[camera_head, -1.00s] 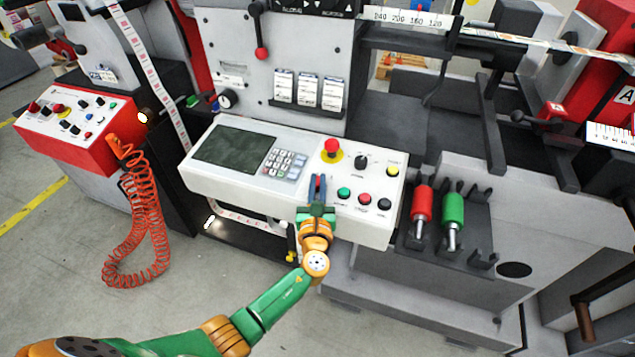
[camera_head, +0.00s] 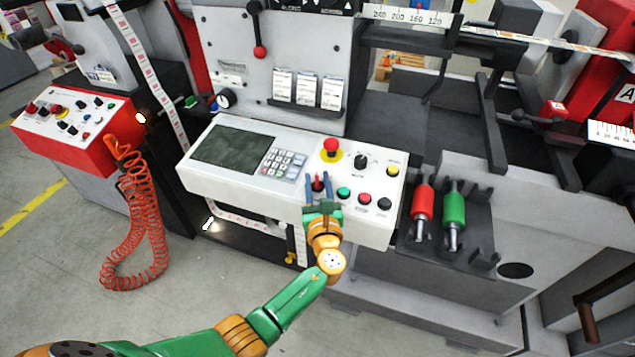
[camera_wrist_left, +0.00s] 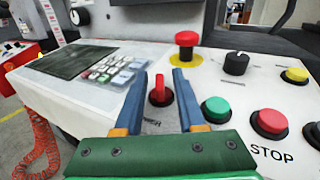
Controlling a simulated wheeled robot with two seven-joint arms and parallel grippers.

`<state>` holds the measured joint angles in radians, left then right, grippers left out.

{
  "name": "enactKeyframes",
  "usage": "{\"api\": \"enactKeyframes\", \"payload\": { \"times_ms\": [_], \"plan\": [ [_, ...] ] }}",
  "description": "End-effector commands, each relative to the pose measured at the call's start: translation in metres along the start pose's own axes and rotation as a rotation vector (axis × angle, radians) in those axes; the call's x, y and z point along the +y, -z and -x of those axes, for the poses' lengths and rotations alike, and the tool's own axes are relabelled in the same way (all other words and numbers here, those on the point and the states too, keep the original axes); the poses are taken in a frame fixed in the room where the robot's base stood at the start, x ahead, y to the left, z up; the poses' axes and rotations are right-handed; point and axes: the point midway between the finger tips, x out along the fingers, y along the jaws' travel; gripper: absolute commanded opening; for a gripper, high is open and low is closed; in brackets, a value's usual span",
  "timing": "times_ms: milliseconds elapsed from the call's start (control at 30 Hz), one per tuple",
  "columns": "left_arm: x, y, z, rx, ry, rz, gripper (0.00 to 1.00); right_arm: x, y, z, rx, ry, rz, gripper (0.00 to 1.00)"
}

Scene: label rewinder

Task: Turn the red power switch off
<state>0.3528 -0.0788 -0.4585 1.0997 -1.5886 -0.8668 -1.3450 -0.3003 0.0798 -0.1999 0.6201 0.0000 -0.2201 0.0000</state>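In the head view the red switch (camera_head: 318,184) shows between the fingertips of my left gripper (camera_head: 318,178). The gripper is open, and the fingers reach over the panel from its front edge. My right gripper is in neither view.
A red mushroom button (camera_wrist_left: 187,43) on a yellow base and a black knob (camera_wrist_left: 236,62) sit behind and right of the switch. Green (camera_wrist_left: 215,108) and red (camera_wrist_left: 269,122) push buttons are close to the right finger. A keypad (camera_wrist_left: 115,70) lies to the left.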

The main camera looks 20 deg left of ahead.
Motion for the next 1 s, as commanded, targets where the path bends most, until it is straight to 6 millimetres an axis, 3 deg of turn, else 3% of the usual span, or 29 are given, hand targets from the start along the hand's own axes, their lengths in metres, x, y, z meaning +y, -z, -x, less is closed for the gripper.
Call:
{"api": "enactKeyframes", "payload": {
  "times_ms": [300, 533, 667, 1000],
  "plan": [
    [0.000, 0.002, 0.004, 0.004, 0.001, -0.001, 0.42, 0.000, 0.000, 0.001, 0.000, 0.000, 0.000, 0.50],
    [0.000, 0.002, 0.051, 0.006, 0.001, 0.001, 0.42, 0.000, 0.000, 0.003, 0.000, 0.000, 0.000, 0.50],
    [0.000, 0.002, 0.068, 0.003, 0.001, -0.001, 0.42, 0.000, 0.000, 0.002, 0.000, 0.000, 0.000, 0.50],
    [0.000, 0.001, 0.071, 0.002, 0.000, -0.001, 0.42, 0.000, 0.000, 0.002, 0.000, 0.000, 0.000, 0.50]
  ]
}}
